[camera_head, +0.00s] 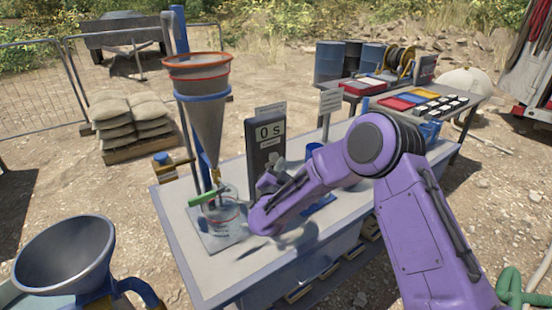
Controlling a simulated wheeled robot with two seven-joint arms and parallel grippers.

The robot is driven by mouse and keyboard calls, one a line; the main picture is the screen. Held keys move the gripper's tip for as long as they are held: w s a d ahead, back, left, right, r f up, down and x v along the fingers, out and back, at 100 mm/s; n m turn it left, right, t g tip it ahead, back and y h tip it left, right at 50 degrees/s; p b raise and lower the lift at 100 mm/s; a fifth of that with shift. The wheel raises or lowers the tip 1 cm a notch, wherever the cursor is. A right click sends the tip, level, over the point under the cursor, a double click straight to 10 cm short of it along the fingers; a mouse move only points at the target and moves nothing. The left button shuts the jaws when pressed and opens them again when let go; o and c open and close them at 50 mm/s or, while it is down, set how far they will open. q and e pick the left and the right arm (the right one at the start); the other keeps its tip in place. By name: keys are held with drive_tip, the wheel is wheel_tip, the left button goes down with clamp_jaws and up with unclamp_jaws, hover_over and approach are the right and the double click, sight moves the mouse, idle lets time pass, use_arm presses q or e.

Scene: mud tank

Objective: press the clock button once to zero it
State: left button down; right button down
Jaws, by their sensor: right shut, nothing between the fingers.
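Below the display is a small label. The clock's lower part and its button are hidden behind my right gripper, so I cannot tell whether they touch. My right gripper (277,170) is at the end of the purple arm, in front of the lower part of the clock. Its fingers are shut with nothing between them. My left gripper is not in view.
A sign (330,101) stands right of the clock. The bench's near left top (217,270) is clear.

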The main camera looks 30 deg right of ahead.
drive_tip(key=s+p, duration=0.1)
drive_tip(key=s, duration=0.4)
drive_tip(key=shift+d, duration=0.2)
idle(0.7)
drive_tip(key=s+a+f+n+g+y+b, duration=0.1)
drive_tip(key=s+a+f+n+g+y, duration=0.15)
drive_tip(key=s+f, duration=0.4)
drive_tip(key=s+a+f+n+g+y, duration=0.1)
drive_tip(key=s+a+f+n+y, duration=0.15)
drive_tip(key=f, duration=0.75)
drive_tip(key=s+a+f+n+g+y+b, duration=0.1)
drive_tip(key=s+f+y, duration=0.35)
drive_tip(key=f, duration=0.35)
drive_tip(key=s+f+n+g+b, duration=0.1)
drive_tip(key=s+f+g, duration=0.1)
drive_tip(key=s+f, duration=0.2)
drive_tip(key=s+f+n+g+b, duration=0.1)
drive_tip(key=s+f, duration=0.4)
drive_tip(key=s, duration=0.6)
drive_tip(key=s+f+g+b, duration=0.1)
drive_tip(key=s+f+g, duration=0.3)
drive_tip(key=s, duration=0.4)
drive_tip(key=shift+d+f+n, duration=0.15)
drive_tip(key=shift+f+n, duration=0.1)
drive_tip(key=shift+n, duration=0.15)
